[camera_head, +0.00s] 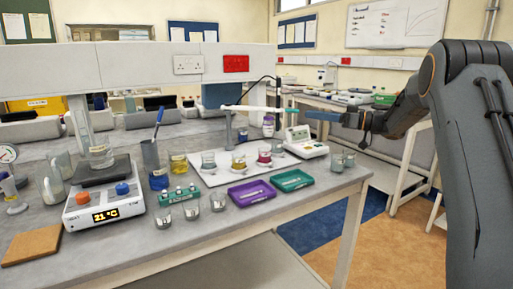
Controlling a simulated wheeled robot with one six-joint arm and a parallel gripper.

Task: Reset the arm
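My arm enters from the right and reaches left over the far right corner of the lab bench (168,247). My gripper (335,117) points left and stays above the bench, beside the white meter. A blue bar shows at its tip; I cannot tell whether this is its fingers or something held. The gap between the fingers is not visible.
A white meter (305,148) with a probe arm (262,109) stands close to my gripper. Beakers, a purple tray (251,193), a green tray (291,181) and a hotplate (104,204) occupy the bench. Open floor (392,235) lies right of it.

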